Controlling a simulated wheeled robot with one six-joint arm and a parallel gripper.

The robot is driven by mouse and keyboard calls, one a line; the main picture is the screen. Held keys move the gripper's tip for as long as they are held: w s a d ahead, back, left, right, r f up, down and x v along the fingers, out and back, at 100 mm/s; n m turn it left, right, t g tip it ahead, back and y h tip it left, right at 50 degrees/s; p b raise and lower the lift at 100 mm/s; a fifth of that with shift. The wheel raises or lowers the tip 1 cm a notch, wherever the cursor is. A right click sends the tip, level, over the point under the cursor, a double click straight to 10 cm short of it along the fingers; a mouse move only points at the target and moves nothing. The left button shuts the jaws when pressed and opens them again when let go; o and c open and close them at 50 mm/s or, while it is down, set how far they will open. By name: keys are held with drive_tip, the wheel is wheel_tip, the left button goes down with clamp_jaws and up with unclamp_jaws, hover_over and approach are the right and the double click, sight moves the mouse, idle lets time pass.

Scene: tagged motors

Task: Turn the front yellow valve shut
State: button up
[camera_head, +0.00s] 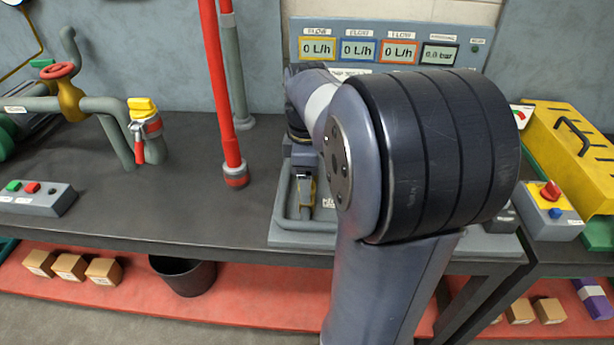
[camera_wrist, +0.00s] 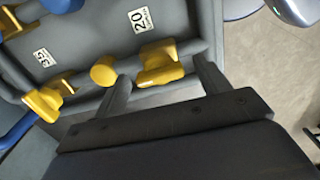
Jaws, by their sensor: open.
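In the wrist view my gripper (camera_wrist: 162,72) is open, with one finger on each side of a yellow valve handle (camera_wrist: 160,62). The handle sits on a grey pipe, next to a tag reading 20. Whether either finger touches it I cannot tell. A second yellow valve handle (camera_wrist: 45,100) is at lower left on the same pipe, with a round yellow part (camera_wrist: 103,70) between them. In the head view a small yellow piece (camera_head: 312,188) shows in the grey tray-like unit; my arm hides most of that spot and my fingers.
A red upright pipe (camera_head: 220,85) stands left of my arm. A yellow case (camera_head: 575,150) and switch box (camera_head: 548,210) are at right.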

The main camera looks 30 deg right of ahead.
drive_tip(key=shift+c, duration=0.5)
drive_tip(key=c, duration=0.9)
drive_tip(key=shift+r+m+p, duration=0.1)
drive_tip(key=shift+m+p, duration=0.2)
drive_tip(key=shift+p, duration=0.05)
drive_tip(key=m+p, duration=0.2)
drive_tip(key=shift+r+m, duration=0.1)
drive_tip(key=shift+m, duration=0.3)
drive_tip(key=m+p, duration=0.3)
drive_tip(key=m, duration=0.2)
drive_tip(key=m+p, duration=0.1)
drive_tip(key=m, duration=0.4)
drive_tip(key=shift+p, duration=0.4)
drive_tip(key=shift+m+p, duration=0.65)
drive_tip(key=shift+m, duration=1.55)
drive_tip(key=shift+f, duration=0.2)
